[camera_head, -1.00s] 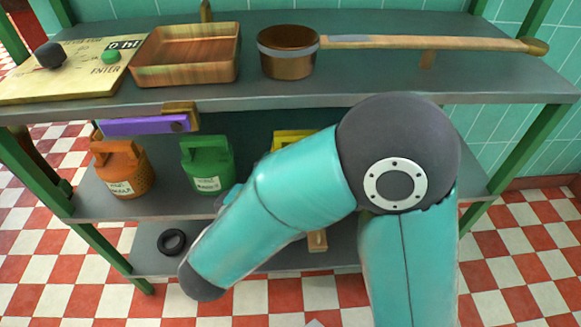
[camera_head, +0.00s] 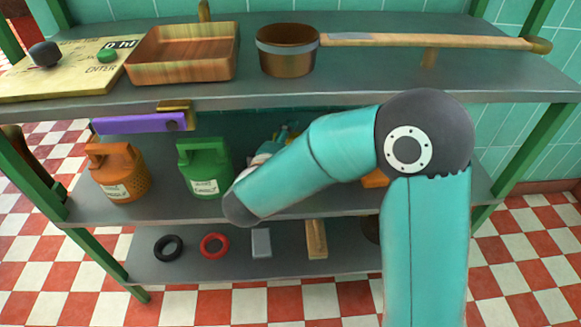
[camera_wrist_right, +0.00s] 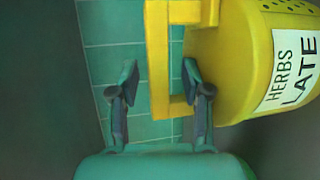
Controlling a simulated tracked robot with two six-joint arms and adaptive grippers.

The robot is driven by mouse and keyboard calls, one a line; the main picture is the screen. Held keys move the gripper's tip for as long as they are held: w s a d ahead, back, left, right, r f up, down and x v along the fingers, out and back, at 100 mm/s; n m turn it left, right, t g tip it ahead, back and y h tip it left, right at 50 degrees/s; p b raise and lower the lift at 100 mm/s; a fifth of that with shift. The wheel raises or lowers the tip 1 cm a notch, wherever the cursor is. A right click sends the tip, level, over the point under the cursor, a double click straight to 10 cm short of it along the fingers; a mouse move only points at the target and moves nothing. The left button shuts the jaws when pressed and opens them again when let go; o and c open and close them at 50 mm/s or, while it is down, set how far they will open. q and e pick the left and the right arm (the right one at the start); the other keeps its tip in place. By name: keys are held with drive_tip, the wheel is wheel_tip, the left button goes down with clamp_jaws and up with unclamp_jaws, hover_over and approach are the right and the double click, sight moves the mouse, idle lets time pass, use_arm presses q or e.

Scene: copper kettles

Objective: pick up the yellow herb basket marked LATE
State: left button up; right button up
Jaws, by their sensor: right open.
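The yellow herb basket (camera_wrist_right: 235,65) fills the right side of the right wrist view, with a white label (camera_wrist_right: 290,72) reading HERBS LATE. Its yellow handle (camera_wrist_right: 158,60) runs between the two fingers of my right gripper (camera_wrist_right: 160,88), which is open. I see no finger closed on the handle. In the head view, my right gripper (camera_head: 285,135) is small and partly hidden behind my teal right arm, above the middle shelf. The arm hides most or all of the yellow basket there. My left gripper is not in view.
An orange basket (camera_head: 118,175) and a green basket (camera_head: 205,170) stand left on the middle shelf (camera_head: 110,212). Another orange object (camera_head: 374,180) shows behind my arm. A purple-handled tool (camera_head: 138,124) hangs under the top shelf, which holds a copper tray (camera_head: 182,72) and a pan (camera_head: 287,62).

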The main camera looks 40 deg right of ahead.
drive_tip(key=shift+w+d, duration=0.1)
drive_tip(key=shift+d, duration=0.05)
clamp_jaws()
idle(0.6)
